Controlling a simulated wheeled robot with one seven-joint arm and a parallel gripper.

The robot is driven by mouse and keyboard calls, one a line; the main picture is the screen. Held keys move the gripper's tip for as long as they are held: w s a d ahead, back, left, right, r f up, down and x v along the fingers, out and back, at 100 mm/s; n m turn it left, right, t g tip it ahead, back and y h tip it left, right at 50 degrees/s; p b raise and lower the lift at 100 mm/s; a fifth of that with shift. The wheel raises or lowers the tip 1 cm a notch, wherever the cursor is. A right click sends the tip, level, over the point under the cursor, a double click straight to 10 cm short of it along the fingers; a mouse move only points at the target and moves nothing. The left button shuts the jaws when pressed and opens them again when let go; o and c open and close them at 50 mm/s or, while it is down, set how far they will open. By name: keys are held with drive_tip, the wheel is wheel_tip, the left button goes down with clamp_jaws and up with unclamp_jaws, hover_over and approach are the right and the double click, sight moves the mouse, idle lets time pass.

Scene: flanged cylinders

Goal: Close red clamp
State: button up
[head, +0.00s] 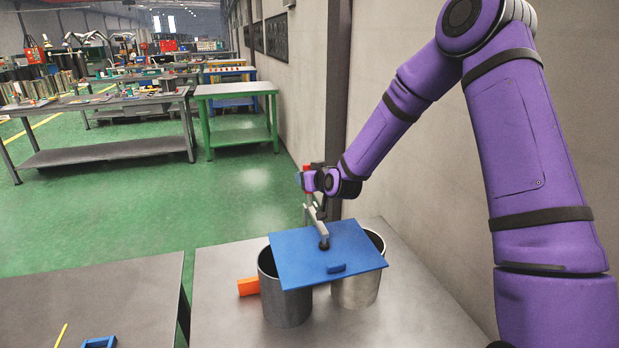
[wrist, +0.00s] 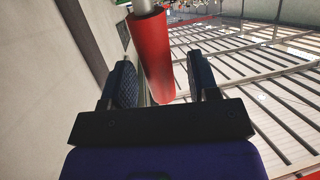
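The red clamp stands at the far edge of the blue plate in the head view, with its grey frame (head: 316,222) reaching over the plate and a dark tip at the plate's surface. In the wrist view its red handle (wrist: 152,55) lies between my fingers, on a grey rod. My gripper (wrist: 165,82) is open around the handle. The left finger is close to it, and a gap shows on the right. In the head view my gripper (head: 308,180) is small and partly hides the handle. Whether the clamp's tip presses the plate cannot be told.
The blue plate (head: 315,262) lies across two grey cylinders (head: 285,304) on a grey table (head: 225,325). An orange block (head: 248,286) sticks out beside the left cylinder. A wall rises at the right. Another table (head: 100,290) stands at the left, with a small blue piece (head: 98,342).

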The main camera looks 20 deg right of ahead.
drive_tip(key=v, duration=1.1)
idle(0.3)
drive_tip(key=s+d+r+m+g+h, duration=0.1)
drive_tip(key=s+d+r+g+h, duration=0.15)
drive_tip(key=s+r, duration=0.75)
drive_tip(key=s+d+r+g+h, duration=0.1)
drive_tip(key=s+r+g, duration=0.45)
drive_tip(key=s, duration=0.85)
drive_tip(key=s+r+m, duration=0.1)
drive_tip(key=s+r, duration=0.1)
drive_tip(key=s, duration=1.1)
drive_tip(key=shift+d+r+g, duration=0.3)
drive_tip(key=shift+d+r, duration=0.05)
drive_tip(key=shift+d, duration=0.15)
drive_tip(key=shift+y, duration=0.25)
